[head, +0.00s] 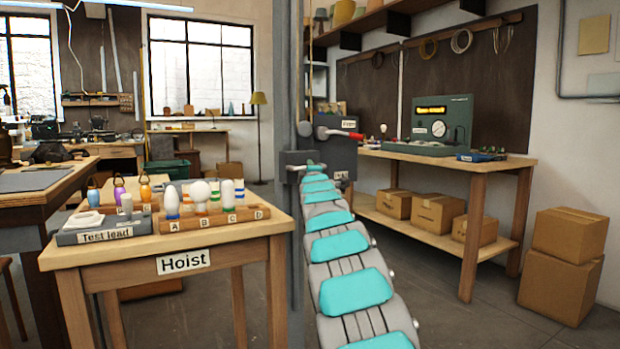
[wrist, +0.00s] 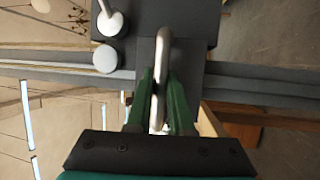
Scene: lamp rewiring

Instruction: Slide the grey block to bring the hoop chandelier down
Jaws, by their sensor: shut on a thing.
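The grey block (head: 294,160) is mounted on a tall grey post (head: 285,80) in the middle of the head view. In the wrist view the block (wrist: 188,28) fills the top centre and has a curved metal handle (wrist: 162,60). My gripper (wrist: 160,105) has its green fingers shut on this handle, one on each side. In the head view my gripper (head: 308,168) is at the block, at the far end of my arm, and its fingers are too small to make out.
A wooden table labelled Hoist (head: 75,257) stands left of the post, with bulbs in a wooden rack (head: 212,219). A workbench (head: 450,165) and cardboard boxes (head: 567,235) stand at the right. Bare floor shows between.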

